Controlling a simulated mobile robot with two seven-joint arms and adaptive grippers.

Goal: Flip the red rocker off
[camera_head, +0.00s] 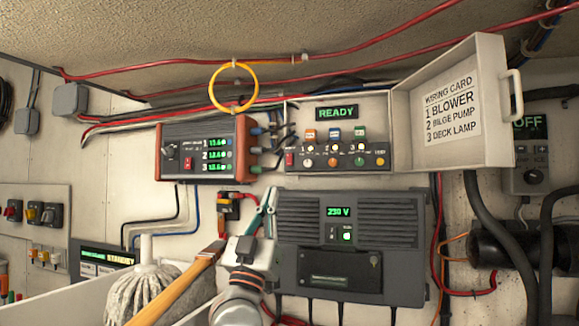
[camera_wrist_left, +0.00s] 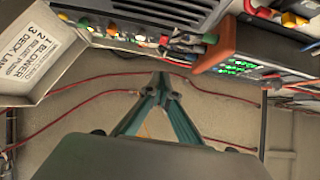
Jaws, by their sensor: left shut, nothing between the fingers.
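Two small red rockers show. One red rocker (camera_head: 188,163) is on the front of the orange-ended meter box (camera_head: 243,150). Another red rocker (camera_head: 290,159) is at the left end of the switch panel under the READY display (camera_head: 337,113). I cannot tell which one the task means. My left gripper (camera_head: 271,194) has teal fingers, shut and empty. In the head view its tips lie below the switch panel, in front of the left edge of the grey 230 V unit. In the left wrist view the fingertips (camera_wrist_left: 161,79) meet, apart from the panels. My right gripper is not in view.
An open cover with a wiring card (camera_head: 452,105) sticks out right of the switch panel. A yellow ring (camera_head: 233,87) hangs above the meter box. A mop (camera_head: 146,290) and a wooden handle (camera_head: 182,281) stand at the lower left. Red cables cross the wall above.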

